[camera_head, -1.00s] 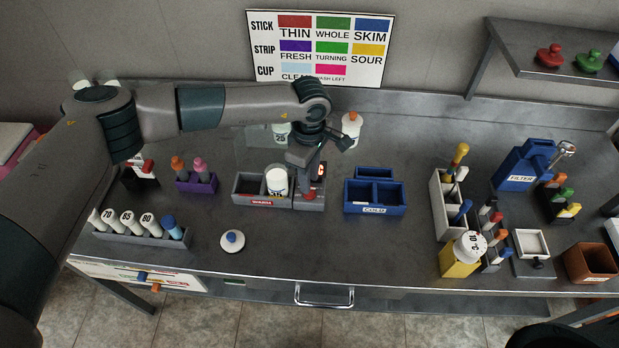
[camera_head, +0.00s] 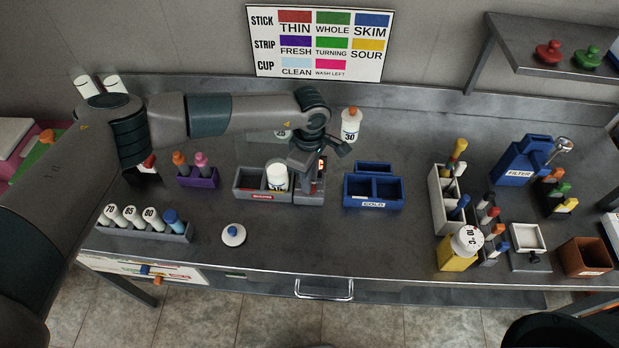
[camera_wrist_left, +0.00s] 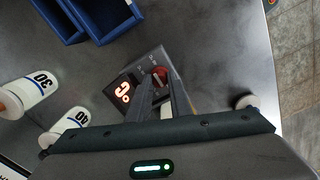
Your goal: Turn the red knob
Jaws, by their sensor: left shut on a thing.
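The red knob (camera_wrist_left: 160,74) sits on a small grey control box with a lit red display (camera_wrist_left: 122,92), seen in the left wrist view. In the head view the red knob (camera_head: 309,189) shows low on the box, at the right end of the grey WARM container (camera_head: 248,181). My left gripper (camera_wrist_left: 162,82) points down at the box with its fingers close together, shut on the knob. It also shows in the head view (camera_head: 312,176), where the hand partly covers the box and display. My right gripper is not in view.
A white bottle (camera_head: 277,174) stands in the WARM container, left of the box. The blue COLD container (camera_head: 373,207) is just right of it. Bottle 30 (camera_head: 350,124) stands behind. A round white item (camera_head: 233,234) lies in front. The front middle table is clear.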

